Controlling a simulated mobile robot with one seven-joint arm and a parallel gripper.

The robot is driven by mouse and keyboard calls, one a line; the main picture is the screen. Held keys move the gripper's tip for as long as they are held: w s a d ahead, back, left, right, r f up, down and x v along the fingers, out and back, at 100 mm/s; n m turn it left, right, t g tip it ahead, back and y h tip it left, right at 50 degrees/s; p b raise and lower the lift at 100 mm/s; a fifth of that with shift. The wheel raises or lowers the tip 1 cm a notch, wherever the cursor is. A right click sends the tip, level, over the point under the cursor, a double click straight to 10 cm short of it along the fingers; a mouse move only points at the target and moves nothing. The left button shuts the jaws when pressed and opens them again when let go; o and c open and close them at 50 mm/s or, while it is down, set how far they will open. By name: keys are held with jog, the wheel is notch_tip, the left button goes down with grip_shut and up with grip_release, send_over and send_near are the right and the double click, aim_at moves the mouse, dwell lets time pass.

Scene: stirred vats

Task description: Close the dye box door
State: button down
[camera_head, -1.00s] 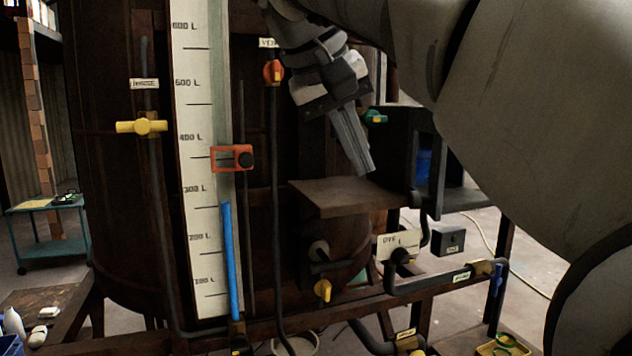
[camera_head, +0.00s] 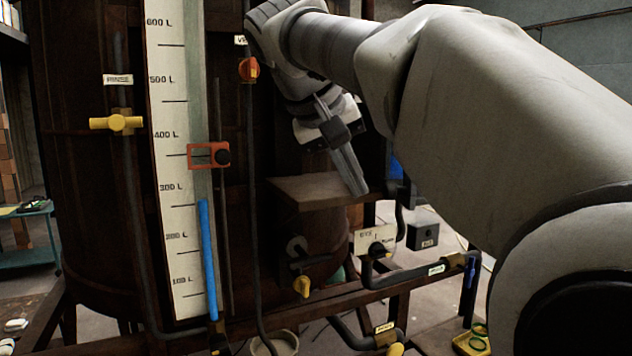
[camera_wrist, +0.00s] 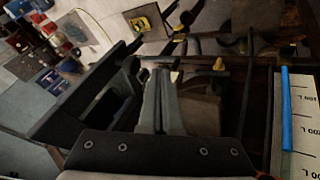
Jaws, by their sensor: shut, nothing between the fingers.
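A dark open box, which I take to be the dye box, shows in the wrist view (camera_wrist: 118,92) just left of my fingers, with a dark panel, seemingly its open door (camera_wrist: 72,98), along its left side. In the head view my arm hides most of the box; only a bit of blue in its opening shows beside the arm. My gripper (camera_head: 354,182) is shut and empty, fingers pointing down above the brown ledge. Its fingers also show in the wrist view (camera_wrist: 160,85), beside the box; I cannot tell whether they touch it.
The brown ledge (camera_head: 310,190) juts from the dark vat (camera_head: 90,200) beneath my gripper. A white valve plate (camera_head: 375,240), a small grey box (camera_head: 422,236) and pipes (camera_head: 415,274) lie below. The level scale (camera_head: 172,150) with its red slider (camera_head: 195,155) stands to the left.

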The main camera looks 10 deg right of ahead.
jog(key=shift+d, duration=1.3)
jog(key=shift+s+d, duration=0.1)
